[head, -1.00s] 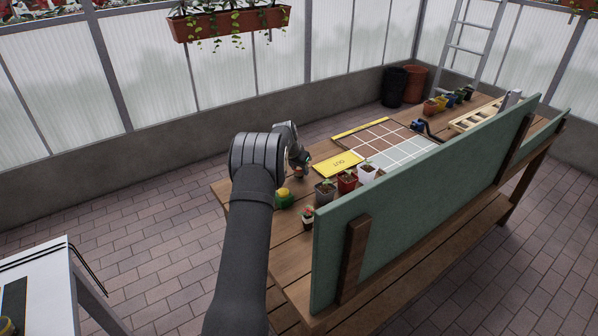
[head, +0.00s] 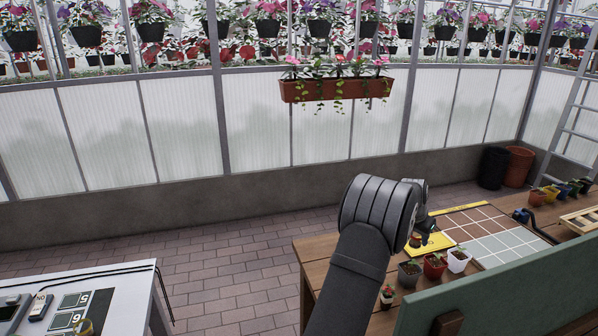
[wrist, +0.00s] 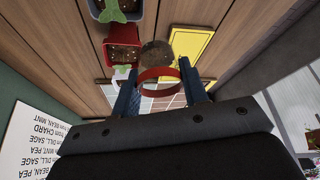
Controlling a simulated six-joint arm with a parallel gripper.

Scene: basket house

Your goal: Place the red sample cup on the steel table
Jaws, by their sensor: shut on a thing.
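My gripper (wrist: 160,70) is shut on a small red cup (wrist: 158,74), seen in the wrist view as a red band between the two fingers. Dark soil fills its round mouth. In the head view the cup (head: 415,240) shows small and brownish-red below my wrist, over the wooden bench beside a yellow plate. I cannot tell whether it touches the bench. The fingers are mostly hidden there. The steel table (head: 118,277) has a pale top and stands at the lower left, apart from the bench.
Several potted seedlings, including a red pot (head: 434,266) and a white pot (head: 458,261), stand close to the cup. A green panel (head: 500,285) rises along the bench's near side. Open floor lies between the tables.

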